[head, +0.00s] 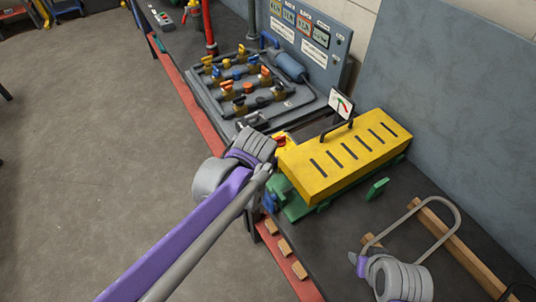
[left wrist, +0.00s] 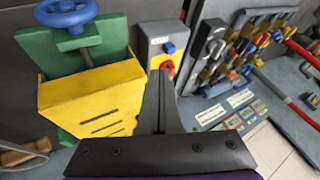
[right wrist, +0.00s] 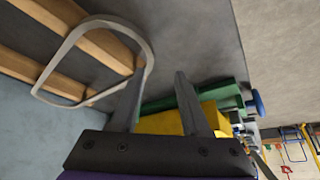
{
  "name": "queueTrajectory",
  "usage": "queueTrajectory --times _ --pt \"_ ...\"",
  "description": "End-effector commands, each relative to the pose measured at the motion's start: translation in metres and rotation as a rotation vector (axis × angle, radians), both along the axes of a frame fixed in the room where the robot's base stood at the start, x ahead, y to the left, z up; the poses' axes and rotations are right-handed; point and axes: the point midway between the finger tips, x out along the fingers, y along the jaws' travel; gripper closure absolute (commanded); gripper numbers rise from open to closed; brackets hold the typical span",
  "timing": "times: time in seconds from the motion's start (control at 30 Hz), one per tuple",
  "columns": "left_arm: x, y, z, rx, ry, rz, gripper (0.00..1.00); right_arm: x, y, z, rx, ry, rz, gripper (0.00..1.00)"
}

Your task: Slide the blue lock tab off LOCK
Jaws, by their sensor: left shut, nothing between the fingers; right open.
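A blue lock tab (left wrist: 168,48) sits on the upper part of a small grey switch box (left wrist: 153,32), above a red rotary knob (left wrist: 167,67) on a yellow plate. The lettering beside the tab is too small to read. My left gripper (left wrist: 161,75) is shut and empty, its tips in front of the knob and below the tab in the picture; I cannot tell whether they touch. In the head view my left wrist largely hides the box, and a bit of red and yellow (head: 280,141) shows. My right gripper (right wrist: 158,80) is open and empty.
A yellow slotted cover (head: 345,155) on a green base with a blue handwheel (left wrist: 66,13) stands beside the box. A grey valve panel (head: 240,85) lies behind. A grey hoop (head: 459,222) and wooden bars (head: 445,245) are near my right gripper.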

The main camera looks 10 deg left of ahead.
Motion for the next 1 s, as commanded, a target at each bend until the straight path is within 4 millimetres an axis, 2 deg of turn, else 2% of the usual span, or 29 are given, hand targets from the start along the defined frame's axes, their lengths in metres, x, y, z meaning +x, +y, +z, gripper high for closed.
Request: queueTrajectory --times 0.2,0.33,0.7,1.0 --pt "0.000 0.000 0.000 -0.001 0.000 0.002 1.00 0.000 0.000 0.000 0.000 0.000 0.000 0.54" --pt "0.005 0.001 -0.007 -0.001 0.001 0.003 1.00 0.000 0.000 -0.001 0.000 0.001 0.000 0.54" --pt "0.043 0.003 -0.058 -0.002 0.000 0.003 1.00 -0.002 0.000 -0.008 0.000 0.004 0.000 0.54" --pt "0.059 0.004 -0.079 -0.002 0.000 0.003 1.00 -0.002 0.000 -0.010 0.000 0.004 0.000 0.54"
